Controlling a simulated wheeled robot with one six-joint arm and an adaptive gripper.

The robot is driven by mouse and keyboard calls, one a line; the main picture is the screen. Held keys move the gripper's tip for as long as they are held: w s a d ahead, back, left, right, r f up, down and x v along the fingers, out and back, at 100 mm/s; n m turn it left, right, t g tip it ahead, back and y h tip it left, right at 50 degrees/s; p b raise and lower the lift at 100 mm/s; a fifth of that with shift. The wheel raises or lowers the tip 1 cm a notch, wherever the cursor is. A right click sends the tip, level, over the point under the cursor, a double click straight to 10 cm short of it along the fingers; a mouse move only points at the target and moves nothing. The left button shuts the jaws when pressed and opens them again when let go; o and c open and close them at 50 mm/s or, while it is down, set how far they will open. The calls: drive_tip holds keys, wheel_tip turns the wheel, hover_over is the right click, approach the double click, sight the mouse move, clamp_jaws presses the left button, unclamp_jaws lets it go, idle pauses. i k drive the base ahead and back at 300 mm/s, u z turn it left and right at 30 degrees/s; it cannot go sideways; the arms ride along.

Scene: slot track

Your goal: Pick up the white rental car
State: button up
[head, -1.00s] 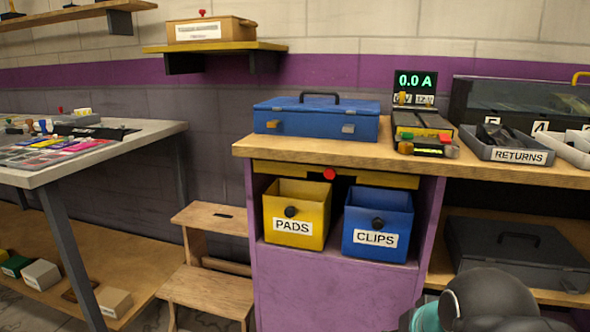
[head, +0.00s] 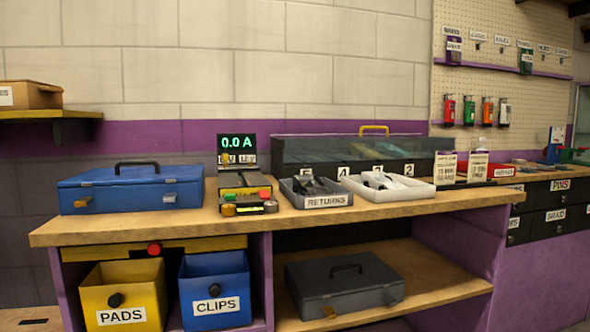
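I cannot make out a white rental car for sure in the head view. A long case with a clear front (head: 300,152) and a yellow handle stands at the back of the counter, with number tags along its front. Its contents are too dim to tell. A white tray (head: 418,191) in front of it holds dark and white items too small to name. A dark tray marked RETURNS (head: 327,201) to its left holds dark items. My gripper is not in view.
The wooden counter (head: 150,226) also carries a blue case (head: 131,189) and a meter reading 0.0 A (head: 237,143). Below are a yellow PADS bin (head: 122,292), a blue CLIPS bin (head: 214,283) and a dark case (head: 345,284). Labelled drawers (head: 547,213) stand at right.

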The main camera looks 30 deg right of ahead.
sight(385, 183)
drive_tip(key=z, duration=1.35)
